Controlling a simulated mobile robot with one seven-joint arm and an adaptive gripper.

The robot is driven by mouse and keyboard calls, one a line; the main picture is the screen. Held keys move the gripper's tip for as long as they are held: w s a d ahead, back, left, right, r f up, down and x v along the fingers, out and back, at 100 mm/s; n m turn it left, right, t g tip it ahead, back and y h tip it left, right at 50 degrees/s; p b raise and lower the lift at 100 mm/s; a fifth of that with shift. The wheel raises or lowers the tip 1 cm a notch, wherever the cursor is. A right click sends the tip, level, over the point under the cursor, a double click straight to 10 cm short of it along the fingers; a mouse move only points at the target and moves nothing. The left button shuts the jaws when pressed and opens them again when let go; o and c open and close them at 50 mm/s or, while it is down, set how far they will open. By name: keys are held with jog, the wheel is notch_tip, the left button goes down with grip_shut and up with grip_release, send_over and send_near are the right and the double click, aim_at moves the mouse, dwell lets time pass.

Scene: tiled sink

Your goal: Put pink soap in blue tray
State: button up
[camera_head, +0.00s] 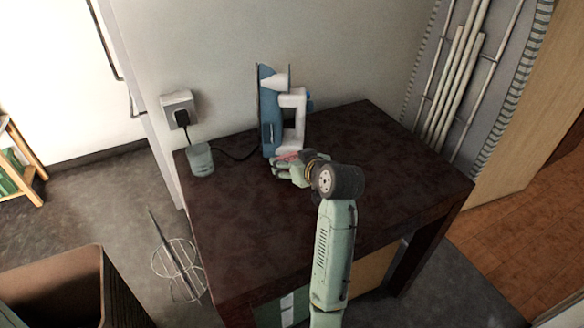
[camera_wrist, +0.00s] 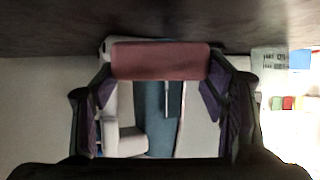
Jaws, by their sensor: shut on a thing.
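The pink soap (camera_wrist: 160,60) is a dull pink bar between my two fingers in the wrist view. My gripper (camera_head: 286,166) is shut on it, with a finger at each end of the bar. In the head view only a small pinkish patch of the soap (camera_head: 288,157) shows at the gripper. The gripper is low over the dark table, just in front of a blue and white iron. I cannot tell whether the soap touches the table. I see no blue tray in either view.
The blue and white iron (camera_head: 268,125) stands upright at the back of the dark table (camera_head: 390,165). A small grey-green cup (camera_head: 200,160) is at the left back corner, by a cord from the wall socket (camera_head: 180,110). The table's right side is clear.

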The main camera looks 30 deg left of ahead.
jog(key=shift+f, duration=1.5)
jog(key=o, duration=1.2)
jog(key=shift+o, duration=0.2)
jog(key=shift+r+p, duration=0.2)
jog(key=shift+p, duration=0.1)
jog(key=shift+s+d, duration=0.25)
jog(key=shift+d, duration=0.05)
jog(key=b+v, duration=0.1)
jog(key=v, duration=1)
jog(key=shift+s+d+r+b, duration=0.1)
jog(key=shift+r+b, duration=0.05)
jog(key=shift+b, duration=0.2)
